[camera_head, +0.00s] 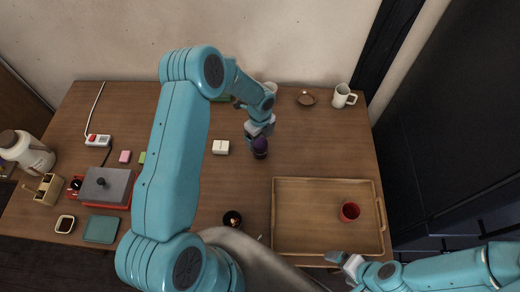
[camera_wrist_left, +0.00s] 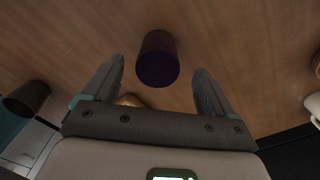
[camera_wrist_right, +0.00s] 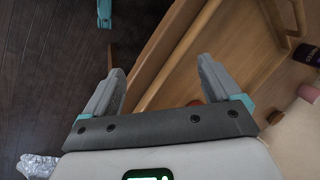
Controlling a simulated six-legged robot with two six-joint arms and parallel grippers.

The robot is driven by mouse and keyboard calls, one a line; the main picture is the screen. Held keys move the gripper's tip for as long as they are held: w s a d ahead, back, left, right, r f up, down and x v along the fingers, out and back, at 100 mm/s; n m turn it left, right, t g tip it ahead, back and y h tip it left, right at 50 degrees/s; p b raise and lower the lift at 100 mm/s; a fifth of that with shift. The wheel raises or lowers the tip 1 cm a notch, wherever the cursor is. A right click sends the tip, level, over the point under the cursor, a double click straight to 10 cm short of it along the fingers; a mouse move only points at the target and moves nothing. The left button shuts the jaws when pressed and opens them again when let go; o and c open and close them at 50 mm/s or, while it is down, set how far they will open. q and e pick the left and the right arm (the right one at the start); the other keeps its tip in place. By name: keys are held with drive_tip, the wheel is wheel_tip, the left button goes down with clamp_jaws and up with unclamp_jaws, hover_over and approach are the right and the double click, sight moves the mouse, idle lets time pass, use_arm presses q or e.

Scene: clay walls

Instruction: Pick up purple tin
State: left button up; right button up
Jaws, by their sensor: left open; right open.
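The purple tin (camera_head: 260,148) is a small dark cylinder standing on the wooden table, left of the tray. In the left wrist view the tin (camera_wrist_left: 157,58) lies ahead of the gap between the fingers, near its middle. My left gripper (camera_head: 258,134) is open and empty, close to the tin and partly covering it in the head view. Whether a finger touches the tin cannot be told. My right gripper (camera_head: 343,262) is open and empty at the tray's front right edge. In the right wrist view a dark purple object (camera_wrist_right: 307,54) shows at the right edge.
A wooden tray (camera_head: 300,246) holds a red cup (camera_head: 349,212). A dark cup (camera_head: 232,219) is near the front edge. A white mug (camera_head: 343,96) and a brown dish (camera_head: 306,99) stand at the back. My left arm hides part of the table.

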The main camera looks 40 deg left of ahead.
sight(260, 143)
use_arm(q)
drive_tip(key=shift+d+f, duration=0.15)
drive_tip(key=shift+f, duration=0.3)
drive_tip(key=f+b, duration=0.2)
drive_tip(key=f, duration=0.2)
drive_tip(key=shift+s+f, duration=0.2)
drive_tip(key=shift+r, duration=0.1)
drive_tip(key=c, duration=1.2)
drive_tip(key=shift+o, duration=0.2)
drive_tip(key=shift+r, duration=0.1)
